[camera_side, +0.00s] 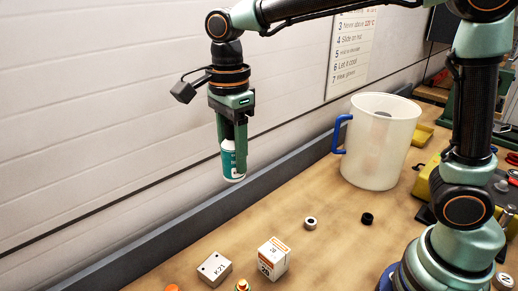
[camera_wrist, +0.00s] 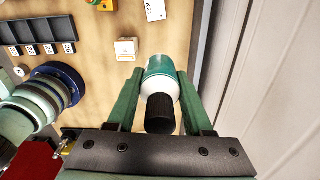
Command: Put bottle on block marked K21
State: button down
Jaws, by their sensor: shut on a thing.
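My gripper (camera_side: 233,140) is shut on a small green and white bottle (camera_side: 231,163) and holds it in the air, upright, above the back edge of the table. In the wrist view the bottle (camera_wrist: 161,70) with its black cap sits between the two green fingers of my gripper (camera_wrist: 161,92). The block marked K21 (camera_side: 214,269) is a white block on the table, below the bottle and near the front in the side view. It also shows at the top of the wrist view (camera_wrist: 155,10). Its upper face looks bare. The bottle is well apart from it.
A white box with orange marks (camera_side: 272,260) stands right of the K21 block. A small white ring (camera_side: 310,223) and a black cap (camera_side: 367,218) lie farther right. A big translucent jug (camera_side: 380,145) with a blue handle stands behind. A grey rail runs along the wall.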

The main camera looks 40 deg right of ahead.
jog(key=s+a+r, duration=0.1)
jog(key=a, duration=0.6)
send_over(214, 266)
jog(key=shift+m, duration=0.3)
notch_tip(214, 266, down, 20)
jog(key=shift+r, duration=0.1)
jog(key=shift+c, duration=1.5)
grip_release()
